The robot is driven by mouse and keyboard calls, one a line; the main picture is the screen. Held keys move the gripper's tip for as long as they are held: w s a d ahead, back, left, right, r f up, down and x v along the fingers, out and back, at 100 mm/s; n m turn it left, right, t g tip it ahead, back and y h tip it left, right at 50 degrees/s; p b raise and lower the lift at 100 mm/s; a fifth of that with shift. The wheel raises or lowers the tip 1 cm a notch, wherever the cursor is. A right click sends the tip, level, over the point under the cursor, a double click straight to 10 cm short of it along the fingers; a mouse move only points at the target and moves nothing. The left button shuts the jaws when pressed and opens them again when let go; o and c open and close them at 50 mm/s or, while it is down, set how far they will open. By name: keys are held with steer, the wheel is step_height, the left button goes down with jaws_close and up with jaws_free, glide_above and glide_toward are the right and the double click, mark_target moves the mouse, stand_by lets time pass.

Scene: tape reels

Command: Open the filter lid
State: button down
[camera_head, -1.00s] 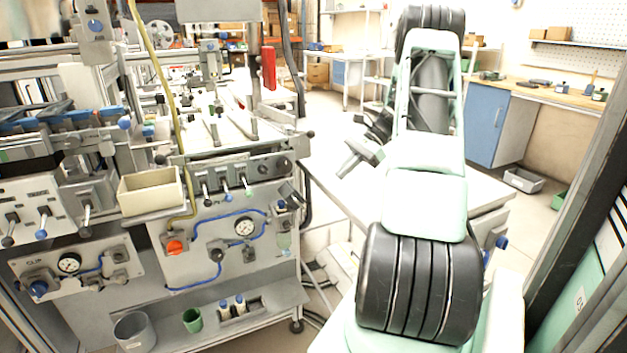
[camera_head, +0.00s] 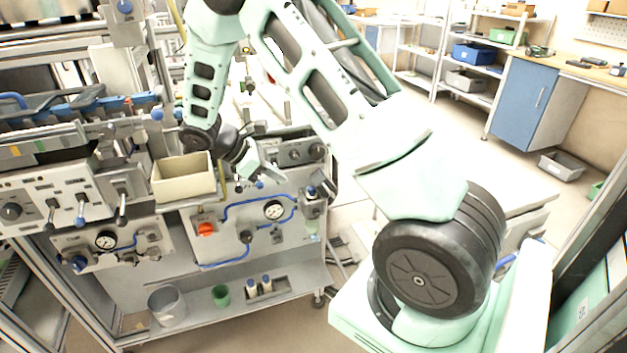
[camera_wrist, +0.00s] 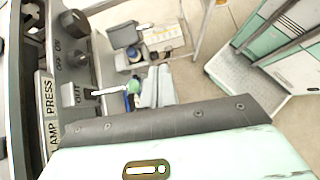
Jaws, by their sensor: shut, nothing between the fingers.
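The filter unit (camera_head: 312,210) is at the right end of the lower panel in the head view, with a blue part and a pale bowl below. A dark, tilted plate (camera_head: 323,188), which looks like its lid, sits at its top right. In the wrist view a dark square plate (camera_wrist: 123,34) shows beyond the fingers, with a blue part (camera_wrist: 133,53) beside it. My gripper (camera_head: 268,178) is in front of the panel, left of the filter and apart from it. Its fingers (camera_wrist: 157,88) are shut and empty.
A cream bin (camera_head: 184,182) stands just left of my gripper. A pressure gauge (camera_head: 274,210), blue hoses and an orange knob (camera_head: 206,229) are on the panel below. Toggle levers line the panel (camera_wrist: 103,92) near my wrist. Open floor lies right of the bench.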

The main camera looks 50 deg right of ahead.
steer(key=n, duration=0.1)
steer(key=p, duration=0.2)
glide_toward(317, 185)
steer(key=s+d+f, duration=0.2)
steer(key=s+f, duration=0.3)
steer(key=shift+s+d+t+h, duration=0.3)
steer(key=shift+s+d, duration=0.05)
steer(key=shift+d, duration=0.05)
steer(key=shift+d, duration=0.1)
steer(key=shift+s+d+r, duration=0.15)
